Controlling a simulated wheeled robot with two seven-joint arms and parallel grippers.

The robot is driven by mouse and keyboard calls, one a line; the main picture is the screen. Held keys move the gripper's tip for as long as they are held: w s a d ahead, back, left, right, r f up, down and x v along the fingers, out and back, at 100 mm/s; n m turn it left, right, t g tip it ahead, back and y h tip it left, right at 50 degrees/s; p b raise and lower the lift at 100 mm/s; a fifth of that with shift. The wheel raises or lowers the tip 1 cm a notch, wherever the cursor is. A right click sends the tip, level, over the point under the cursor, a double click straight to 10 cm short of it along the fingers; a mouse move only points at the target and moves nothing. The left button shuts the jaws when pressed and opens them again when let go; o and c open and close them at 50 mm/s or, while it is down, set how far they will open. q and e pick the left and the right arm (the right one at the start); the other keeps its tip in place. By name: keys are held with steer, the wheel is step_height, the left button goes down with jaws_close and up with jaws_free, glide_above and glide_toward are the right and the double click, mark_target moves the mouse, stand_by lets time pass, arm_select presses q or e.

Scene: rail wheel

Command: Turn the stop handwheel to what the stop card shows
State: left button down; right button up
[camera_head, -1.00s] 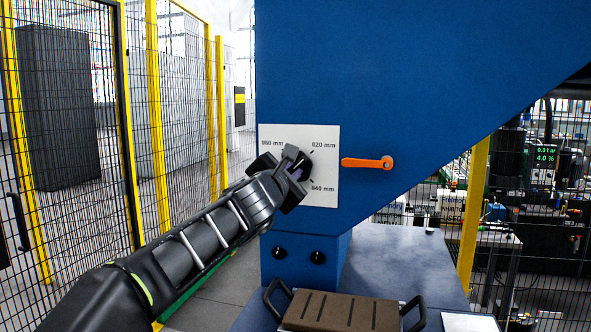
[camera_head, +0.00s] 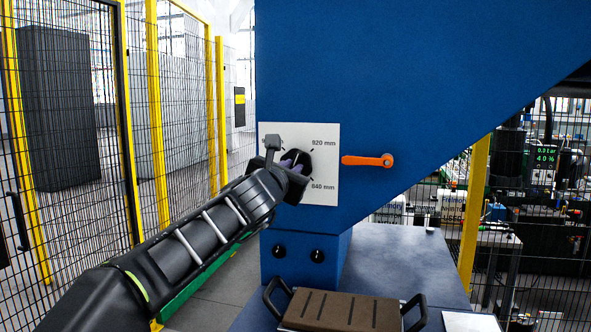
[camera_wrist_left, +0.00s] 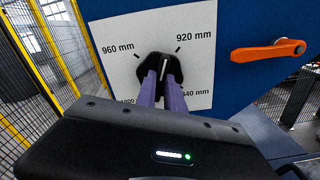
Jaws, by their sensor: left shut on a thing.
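The stop handwheel is a small black knob (camera_head: 299,156) with a white pointer line. It sits on a white dial plate (camera_head: 326,165) on the blue machine. In the left wrist view the knob (camera_wrist_left: 153,66) has its line pointing up and slightly right, between the 960 mm and 920 mm marks. My left gripper (camera_head: 290,162) is at the knob; its purple fingers (camera_wrist_left: 162,88) are shut on it from both sides. The gripper hides the plate's left labels in the head view. I see no separate stop card. My right gripper is not in view.
An orange lever (camera_head: 368,161) is mounted just right of the plate. A brown slotted block (camera_head: 343,311) with black handles stands below on the blue base. Yellow-framed mesh fencing (camera_head: 152,110) stands on the left. A small green display (camera_head: 544,154) shows at right.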

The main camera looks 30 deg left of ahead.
arm_select(q)
steer(key=n+b, duration=0.1)
steer(key=n, duration=0.3)
steer(key=shift+n, duration=0.3)
steer(key=shift+f, duration=0.1)
steer(key=n+b, duration=0.1)
steer(key=n, duration=0.3)
steer(key=shift+n, duration=0.3)
steer(key=shift+b, duration=0.3)
